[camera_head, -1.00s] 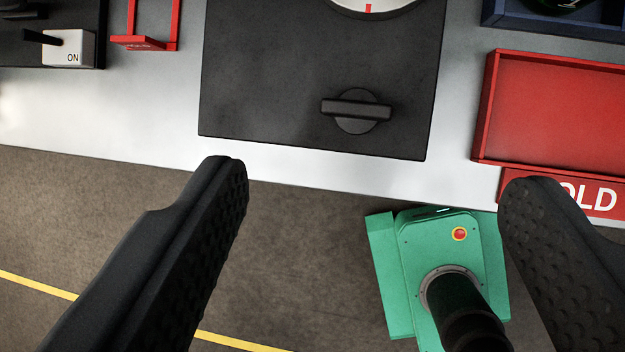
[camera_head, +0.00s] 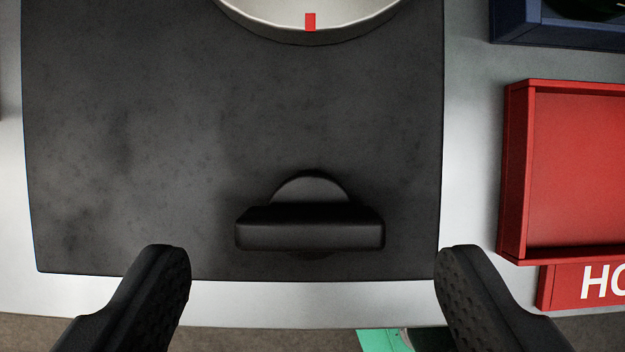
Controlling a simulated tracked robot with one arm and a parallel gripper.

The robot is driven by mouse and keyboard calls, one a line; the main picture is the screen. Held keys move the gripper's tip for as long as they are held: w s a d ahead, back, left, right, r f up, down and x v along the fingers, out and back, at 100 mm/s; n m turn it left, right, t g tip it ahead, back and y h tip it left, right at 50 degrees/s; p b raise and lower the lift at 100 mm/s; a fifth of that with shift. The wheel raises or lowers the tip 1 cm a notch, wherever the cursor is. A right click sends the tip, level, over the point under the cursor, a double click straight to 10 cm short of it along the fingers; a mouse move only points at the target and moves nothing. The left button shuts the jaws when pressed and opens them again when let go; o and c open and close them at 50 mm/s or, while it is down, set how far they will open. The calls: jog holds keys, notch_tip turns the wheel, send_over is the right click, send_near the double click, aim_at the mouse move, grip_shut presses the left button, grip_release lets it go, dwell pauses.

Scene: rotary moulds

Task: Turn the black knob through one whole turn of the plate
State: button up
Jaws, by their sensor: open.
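The black knob (camera_head: 310,228) sits near the front edge of a dark panel (camera_head: 130,130). It has a round base with a bar grip lying left to right across it. The light round plate (camera_head: 330,31) shows in part at the top, with a red mark (camera_head: 310,22) on its front rim. My gripper (camera_head: 312,262) is open and empty. Its fingers are wide apart, one to the left and one to the right of the knob, with clear space between each and the bar. The rest of the plate is out of view.
A red tray (camera_head: 570,170) stands to the right, with a red sign (camera_head: 590,287) in front that is partly cut off. A dark blue bin (camera_head: 560,32) is at the top right. The pale table (camera_head: 470,120) borders the panel.

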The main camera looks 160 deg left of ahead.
aim_at(310, 223)
jog(key=shift+x, duration=1.2)
jog(key=shift+c, duration=0.3)
